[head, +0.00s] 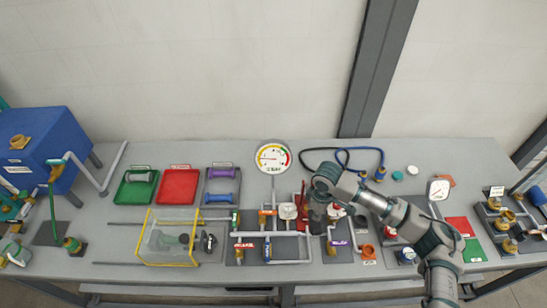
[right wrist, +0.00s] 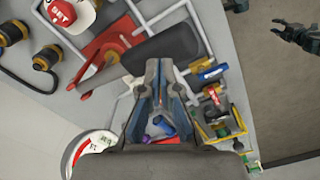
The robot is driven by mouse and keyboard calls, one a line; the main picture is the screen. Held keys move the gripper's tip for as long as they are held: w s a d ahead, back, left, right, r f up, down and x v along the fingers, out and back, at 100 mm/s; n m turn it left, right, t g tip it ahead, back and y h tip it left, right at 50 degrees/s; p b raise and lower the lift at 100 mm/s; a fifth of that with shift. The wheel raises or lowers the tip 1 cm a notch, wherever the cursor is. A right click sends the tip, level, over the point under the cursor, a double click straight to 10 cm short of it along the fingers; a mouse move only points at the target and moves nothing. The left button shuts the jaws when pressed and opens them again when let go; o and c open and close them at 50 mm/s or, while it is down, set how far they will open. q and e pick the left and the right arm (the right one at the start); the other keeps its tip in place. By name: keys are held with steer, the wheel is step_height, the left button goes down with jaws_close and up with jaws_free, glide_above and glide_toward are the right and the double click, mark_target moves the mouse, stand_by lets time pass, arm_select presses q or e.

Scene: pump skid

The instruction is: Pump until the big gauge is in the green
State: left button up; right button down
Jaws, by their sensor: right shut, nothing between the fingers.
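The big gauge (head: 273,157) stands upright on a pipe behind the pipework, with a white face and a coloured arc. Its green part is at the upper right; the thin dark needle appears to point left, outside the green. A red pump part (head: 302,205) shows beside my right gripper (head: 318,217). In the right wrist view it is a red body (right wrist: 104,46) with a long dark bar (right wrist: 150,58) across it. My right gripper (right wrist: 164,78) is shut and empty, above the bench by the pump. A dark gripper, apparently my left one (right wrist: 298,34), shows at the right wrist view's edge, its jaws unclear.
Grey pipes and coloured valves (head: 267,248) crowd the bench middle. A yellow-framed clear box (head: 148,252) and green and red trays (head: 179,187) are to the left. A blue hose (head: 343,156) lies behind my right arm. A smaller gauge (head: 438,189) stands to the right.

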mark_target(315, 223)
stand_by(0.4)
step_height(315, 223, down, 6)
steer(key=shift+p, duration=0.4)
steer(key=shift+r+b, duration=0.4)
steer(key=shift+r, duration=2.65)
